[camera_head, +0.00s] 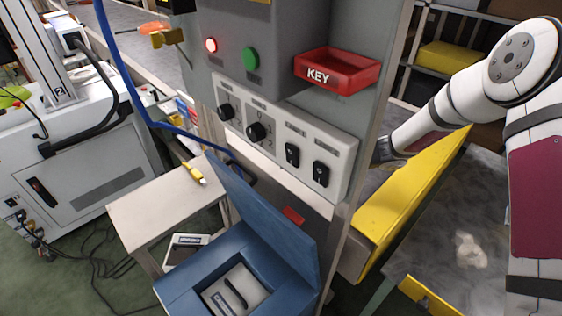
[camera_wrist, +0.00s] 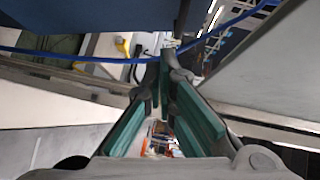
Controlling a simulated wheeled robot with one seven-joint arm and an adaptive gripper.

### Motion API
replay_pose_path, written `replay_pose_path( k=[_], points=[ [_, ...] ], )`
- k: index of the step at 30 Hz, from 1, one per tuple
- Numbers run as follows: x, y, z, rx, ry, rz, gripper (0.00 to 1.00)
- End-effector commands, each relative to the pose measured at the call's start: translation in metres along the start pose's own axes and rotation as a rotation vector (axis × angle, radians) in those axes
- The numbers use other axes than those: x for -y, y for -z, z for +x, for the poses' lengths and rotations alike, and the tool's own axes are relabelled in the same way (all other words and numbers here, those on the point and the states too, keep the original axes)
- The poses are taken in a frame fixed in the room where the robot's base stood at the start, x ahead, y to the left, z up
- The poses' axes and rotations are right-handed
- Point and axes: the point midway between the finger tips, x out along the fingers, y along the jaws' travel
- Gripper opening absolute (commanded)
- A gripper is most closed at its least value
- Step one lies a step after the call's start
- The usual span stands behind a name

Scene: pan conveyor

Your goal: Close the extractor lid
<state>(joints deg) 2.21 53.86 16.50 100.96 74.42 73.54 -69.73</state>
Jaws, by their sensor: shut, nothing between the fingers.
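The extractor is a blue box (camera_head: 180,285) at the bottom of the head view. Its blue lid (camera_head: 268,225) stands open, raised along the right side of the box. A pale block with a dark handle (camera_head: 236,292) lies inside. My gripper (camera_wrist: 172,62) shows in the wrist view with green-padded fingers, its tips together and nothing held. In the head view my arm enters from the right and its end is hidden behind the grey panel. A dark blue surface (camera_wrist: 90,14) lies at the upper left of the wrist view; I cannot tell whether it is the lid.
A grey control panel (camera_head: 285,130) with knobs, switches and a red KEY tray (camera_head: 337,72) stands between my arm and the box. A blue cable (camera_head: 130,85) hangs at its left and crosses the wrist view near the fingertips. A yellow beam (camera_head: 405,205) runs beside my arm.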

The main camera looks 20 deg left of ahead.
Motion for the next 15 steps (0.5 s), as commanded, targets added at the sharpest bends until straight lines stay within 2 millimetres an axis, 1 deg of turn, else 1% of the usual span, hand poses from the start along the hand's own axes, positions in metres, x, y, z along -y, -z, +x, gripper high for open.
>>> replay_pose_path(
  k=[1, 9, 11, 15],
  points=[
    [0.001, -0.001, 0.011, 0.004, 0.001, 0.001, 0.00],
    [0.001, -0.002, 0.065, 0.005, 0.001, 0.001, 0.00],
    [0.001, -0.002, 0.075, 0.005, 0.000, 0.001, 0.00],
    [0.002, -0.017, 0.089, 0.003, 0.000, 0.001, 0.00]
  ],
)
